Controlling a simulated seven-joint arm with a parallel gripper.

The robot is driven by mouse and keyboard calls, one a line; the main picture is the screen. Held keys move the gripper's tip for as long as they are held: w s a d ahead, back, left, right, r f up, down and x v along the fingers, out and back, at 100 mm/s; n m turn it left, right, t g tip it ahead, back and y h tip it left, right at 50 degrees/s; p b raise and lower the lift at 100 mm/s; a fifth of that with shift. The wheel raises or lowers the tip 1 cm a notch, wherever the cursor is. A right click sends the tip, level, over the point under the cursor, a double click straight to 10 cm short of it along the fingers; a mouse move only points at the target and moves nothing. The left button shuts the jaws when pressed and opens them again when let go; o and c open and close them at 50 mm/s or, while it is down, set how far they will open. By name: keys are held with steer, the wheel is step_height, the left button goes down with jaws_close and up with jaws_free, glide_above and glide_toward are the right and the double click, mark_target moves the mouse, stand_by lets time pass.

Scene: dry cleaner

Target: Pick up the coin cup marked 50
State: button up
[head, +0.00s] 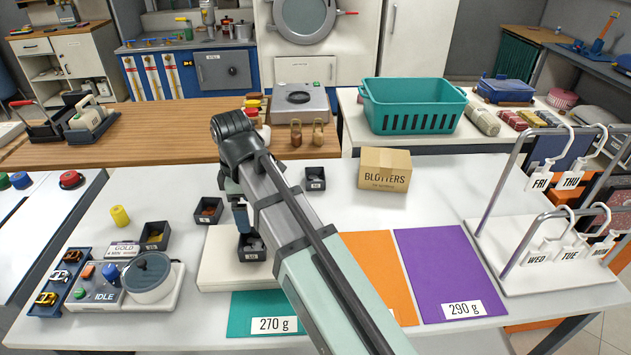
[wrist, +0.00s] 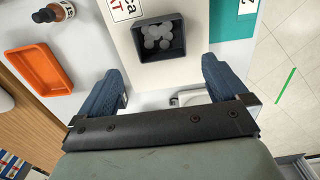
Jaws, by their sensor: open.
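A small dark square cup of silvery coins (head: 252,254) stands on a white slab in the head view, just below my gripper (head: 240,215). Its front label is too small to read surely. In the wrist view this cup (wrist: 139,50), with pale round coins inside, lies just beyond and between the fingertips of my gripper (wrist: 162,75). The blue fingers are spread wide and nothing is between them. Other dark cups stand on the table: one with copper coins (head: 208,211), one with yellowish contents (head: 154,236) and one farther back (head: 315,179). Their labels are unclear.
The white slab (head: 215,270) carries the cup. A pot device (head: 150,278) stands left of it. A BLOTTERS box (head: 384,170) and purple mat (head: 445,265) are right. An orange tray (wrist: 38,67) and brown bottle (wrist: 60,11) show in the wrist view.

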steer(key=w+d+f+m, duration=0.1)
steer(key=w+d+m, duration=0.1)
steer(key=w+d, duration=0.5)
steer(key=n, duration=0.2)
glide_above(315, 175)
steer(key=s, duration=0.4)
step_height(315, 175, down, 2)
step_height(315, 175, down, 14)
steer(key=shift+a+r, duration=0.1)
steer(key=shift+r, duration=0.05)
steer(key=shift+c, duration=0.4)
steer(key=c, duration=0.6)
